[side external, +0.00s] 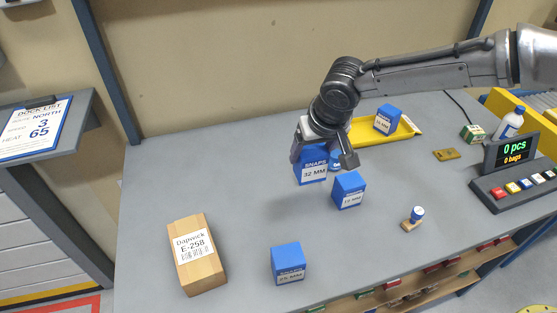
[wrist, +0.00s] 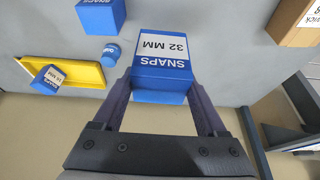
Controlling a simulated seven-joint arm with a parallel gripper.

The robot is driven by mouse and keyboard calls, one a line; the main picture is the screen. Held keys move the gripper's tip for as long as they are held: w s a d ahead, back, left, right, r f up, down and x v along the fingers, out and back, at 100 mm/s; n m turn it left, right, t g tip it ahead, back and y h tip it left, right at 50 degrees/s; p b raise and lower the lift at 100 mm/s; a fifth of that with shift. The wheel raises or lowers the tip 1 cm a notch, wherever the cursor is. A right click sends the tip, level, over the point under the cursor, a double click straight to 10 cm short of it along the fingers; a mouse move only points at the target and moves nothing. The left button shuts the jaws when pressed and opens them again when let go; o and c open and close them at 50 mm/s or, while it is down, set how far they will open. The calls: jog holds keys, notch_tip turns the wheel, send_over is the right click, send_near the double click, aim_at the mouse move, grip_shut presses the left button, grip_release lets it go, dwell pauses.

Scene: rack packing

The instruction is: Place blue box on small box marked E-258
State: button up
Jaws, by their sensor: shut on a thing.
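A blue box labelled SNAPS 32 MM (side external: 313,174) is between the fingers of my gripper (side external: 322,160), which is shut on it. In the wrist view the held blue box (wrist: 161,68) fills the gap between both fingertips (wrist: 160,85). It appears raised above the table in the side view. The brown box marked E-258 (side external: 206,273) sits on the table at the front left, apart from my gripper. Part of that brown box (wrist: 292,22) shows at the top right of the wrist view.
Another blue box (side external: 349,190) stands just right of the held one, and one (side external: 288,263) stands at the front. A yellow tray (side external: 372,137) holds a blue box (side external: 387,119). A stamp (side external: 412,220) and a counter console (side external: 510,185) are at right. Bare table (side external: 240,200) lies beside the brown box.

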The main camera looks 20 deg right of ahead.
jog(key=shift+s+d+r, duration=0.1)
jog(key=shift+s, duration=0.05)
jog(key=shift+s+n+y, duration=0.15)
jog(key=shift+n+y, duration=0.15)
jog(key=shift+n, duration=0.6)
jog(key=s+a+r+n+g+y, duration=0.1)
jog(key=s+a+r+n+y, duration=0.15)
jog(key=s+a+n, duration=0.45)
jog(key=s+a+r+n+g+y, duration=0.15)
jog(key=s+a+r+n, duration=0.35)
jog(key=s, duration=0.5)
send_over(209, 256)
jog(key=shift+f, duration=6.85)
jog(key=shift+f, duration=0.1)
